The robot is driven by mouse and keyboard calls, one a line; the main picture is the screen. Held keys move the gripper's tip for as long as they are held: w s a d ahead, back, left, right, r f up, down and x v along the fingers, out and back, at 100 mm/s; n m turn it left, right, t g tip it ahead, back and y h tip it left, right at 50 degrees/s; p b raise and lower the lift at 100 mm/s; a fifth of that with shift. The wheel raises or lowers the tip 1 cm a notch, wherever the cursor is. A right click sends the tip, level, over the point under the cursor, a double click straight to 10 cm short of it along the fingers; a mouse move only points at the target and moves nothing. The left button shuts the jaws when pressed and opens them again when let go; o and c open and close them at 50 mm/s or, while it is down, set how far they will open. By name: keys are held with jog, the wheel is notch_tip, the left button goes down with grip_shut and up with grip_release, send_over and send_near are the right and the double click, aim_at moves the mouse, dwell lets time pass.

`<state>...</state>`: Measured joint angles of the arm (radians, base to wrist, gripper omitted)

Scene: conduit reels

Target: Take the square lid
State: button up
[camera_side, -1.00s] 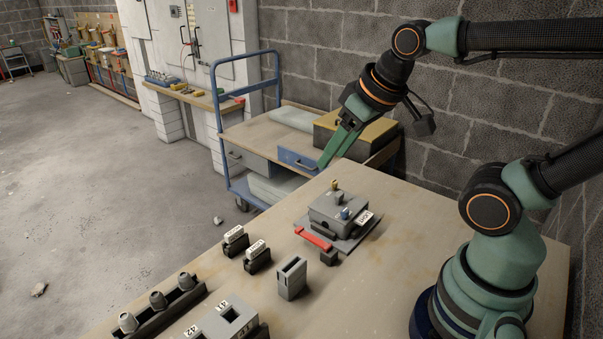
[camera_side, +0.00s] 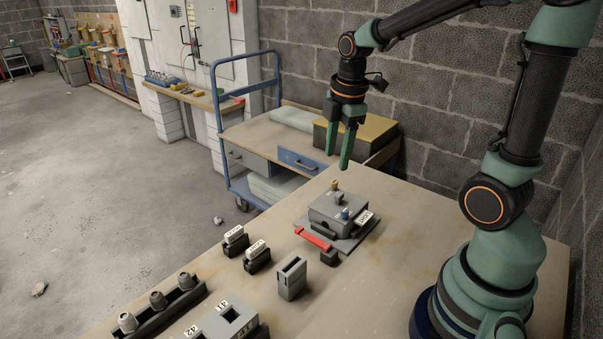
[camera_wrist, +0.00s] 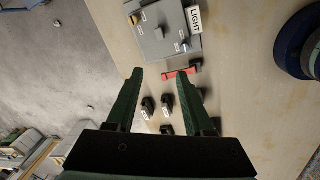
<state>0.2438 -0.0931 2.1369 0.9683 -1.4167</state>
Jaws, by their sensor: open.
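A grey square box (camera_side: 334,215) stands on a flat grey base plate on the bench. Its square top, which looks like the lid, carries a small raised knob (camera_wrist: 159,33) in the middle, seen in the wrist view. A brass knob (camera_side: 334,185) and a blue-marked knob (camera_side: 345,213) also show; I cannot tell whether they belong to the lid. My gripper (camera_side: 338,160) points down, open and empty, above the box and apart from it. In the wrist view, my gripper (camera_wrist: 160,73) has its fingers spread, with the box beyond the fingertips.
A red bar (camera_side: 313,239) lies at the box's front edge, and a white LIGHT tag (camera_wrist: 194,19) at its side. A small dark block (camera_side: 329,257), a grey slotted holder (camera_side: 292,278) and two tagged dark blocks stand nearby. The bench right of the box is clear.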

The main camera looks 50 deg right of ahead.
aim_at(340, 194)
jog(key=d+f+n, duration=0.1)
jog(key=f+n, duration=0.1)
jog(key=w+d+f+n+g, duration=0.1)
jog(key=d+n, duration=0.1)
jog(key=n, duration=0.1)
jog(key=shift+d+f, duration=0.25)
jog(key=shift+f, duration=4.65)
jog(key=shift+c, duration=0.3)
grip_shut()
jog(key=shift+r, duration=1.05)
jog(key=shift+r, duration=0.2)
